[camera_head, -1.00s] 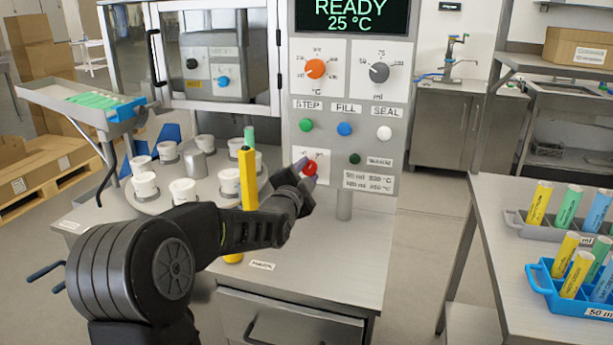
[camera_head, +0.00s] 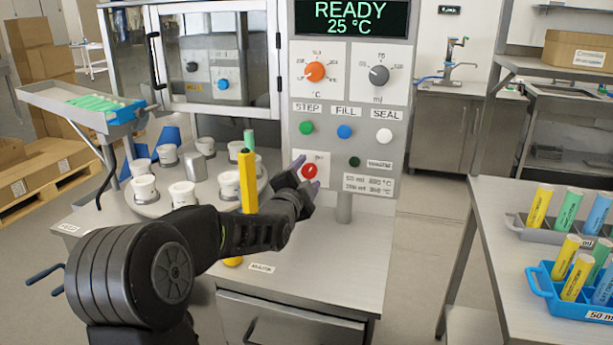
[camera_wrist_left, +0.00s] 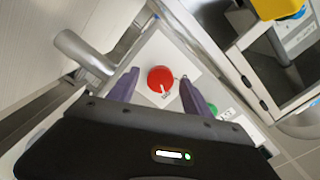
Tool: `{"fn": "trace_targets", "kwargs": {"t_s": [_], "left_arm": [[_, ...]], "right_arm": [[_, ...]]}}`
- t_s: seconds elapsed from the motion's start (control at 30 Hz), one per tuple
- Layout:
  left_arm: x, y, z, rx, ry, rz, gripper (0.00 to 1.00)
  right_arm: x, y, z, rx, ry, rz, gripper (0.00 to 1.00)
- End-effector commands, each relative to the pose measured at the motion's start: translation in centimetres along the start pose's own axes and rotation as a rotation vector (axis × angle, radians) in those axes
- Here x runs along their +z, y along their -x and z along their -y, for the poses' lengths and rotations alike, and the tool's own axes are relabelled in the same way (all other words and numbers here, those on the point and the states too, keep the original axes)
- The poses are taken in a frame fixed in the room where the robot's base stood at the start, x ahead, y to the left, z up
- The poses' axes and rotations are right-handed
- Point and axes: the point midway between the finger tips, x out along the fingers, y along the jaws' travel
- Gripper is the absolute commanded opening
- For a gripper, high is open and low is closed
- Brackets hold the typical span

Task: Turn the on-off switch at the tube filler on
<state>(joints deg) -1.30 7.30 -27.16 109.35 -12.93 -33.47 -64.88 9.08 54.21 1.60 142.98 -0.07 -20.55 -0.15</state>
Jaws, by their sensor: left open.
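The tube filler's on-off switch (camera_head: 309,171) is a red round knob on a white plate at the lower left of the control panel. In the left wrist view the red switch (camera_wrist_left: 160,79) has a white pointer mark and sits between and beyond the fingertips. My left gripper (camera_head: 308,174) is in front of the switch, its fingers spread around it. In the left wrist view the left gripper (camera_wrist_left: 160,88) is open, with purple fingers on either side of the knob; whether they touch it cannot be told. The display (camera_head: 349,18) reads READY 25 °C. My right gripper is not in view.
Green (camera_head: 306,127), blue (camera_head: 344,131) and white (camera_head: 384,136) buttons sit above the switch. A metal post (camera_head: 344,207) stands below the panel. A turntable (camera_head: 150,207) with white cups is at left. A blue rack (camera_head: 540,287) of tubes stands on the right table.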

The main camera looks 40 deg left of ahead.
Motion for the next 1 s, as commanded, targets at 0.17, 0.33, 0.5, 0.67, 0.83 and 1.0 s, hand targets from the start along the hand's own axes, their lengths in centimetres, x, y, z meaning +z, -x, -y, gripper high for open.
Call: {"fn": "trace_targets", "kwargs": {"t_s": [0.17,0.33,0.5,0.67,0.83,1.0], "left_arm": [[0.0,0.8,0.1,-0.002,0.002,0.0,0.58],[0.0,3.2,0.1,-0.002,0.004,-0.001,0.58],[0.0,6.0,0.1,-0.002,0.003,0.0,0.58],[0.0,7.6,0.0,-0.001,0.001,0.0,0.58],[0.0,7.8,0.0,0.0,0.0,0.0,0.58],[0.0,7.8,0.0,0.0,0.0,0.0,0.58]], "right_arm": [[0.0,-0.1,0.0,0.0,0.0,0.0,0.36],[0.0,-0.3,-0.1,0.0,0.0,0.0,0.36],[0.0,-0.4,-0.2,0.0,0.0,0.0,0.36],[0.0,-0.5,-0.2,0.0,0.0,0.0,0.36],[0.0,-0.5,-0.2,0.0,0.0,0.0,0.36],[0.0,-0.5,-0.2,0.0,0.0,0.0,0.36]]}}
